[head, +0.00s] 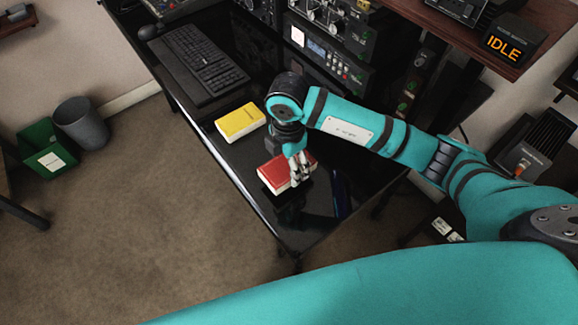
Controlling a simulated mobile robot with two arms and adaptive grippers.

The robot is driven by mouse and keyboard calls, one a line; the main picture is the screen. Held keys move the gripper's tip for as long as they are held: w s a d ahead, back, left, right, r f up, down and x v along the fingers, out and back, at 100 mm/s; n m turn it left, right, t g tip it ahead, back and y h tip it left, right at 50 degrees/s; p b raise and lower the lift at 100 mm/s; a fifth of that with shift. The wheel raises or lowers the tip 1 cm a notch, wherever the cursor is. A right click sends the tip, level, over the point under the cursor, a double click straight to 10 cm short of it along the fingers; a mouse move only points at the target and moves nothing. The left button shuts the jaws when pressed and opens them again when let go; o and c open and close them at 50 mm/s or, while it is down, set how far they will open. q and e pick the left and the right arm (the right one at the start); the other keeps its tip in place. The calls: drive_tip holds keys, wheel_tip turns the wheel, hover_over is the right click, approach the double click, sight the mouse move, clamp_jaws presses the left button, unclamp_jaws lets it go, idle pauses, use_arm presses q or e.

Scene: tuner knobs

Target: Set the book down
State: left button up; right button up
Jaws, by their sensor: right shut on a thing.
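A red book (274,174) with pale page edges is at the near end of the black desk (225,160). My right gripper (299,180) reaches down onto it from above and is shut on it. The fingers cover part of the book's right side. The book looks level and low over the desktop; I cannot tell whether its underside touches the surface. My left gripper is not in view.
A yellow book (240,121) lies on the desk farther back. A black keyboard (197,62) and rack equipment (325,55) stand beyond. Bare glossy desktop lies near the front corner. A green bin (52,152) and grey bin (82,123) stand on the floor.

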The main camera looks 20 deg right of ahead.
sight(289, 170)
drive_tip(key=shift+d, duration=0.15)
wheel_tip(289, 170, down, 3)
drive_tip(key=shift+f+p, duration=0.1)
drive_tip(key=shift+p, duration=0.2)
drive_tip(key=shift+f, duration=0.15)
drive_tip(key=shift+f, duration=0.1)
drive_tip(key=o, duration=1.3)
wheel_tip(289, 170, up, 12)
drive_tip(key=shift+r+b, duration=0.1)
drive_tip(key=shift+b, duration=0.4)
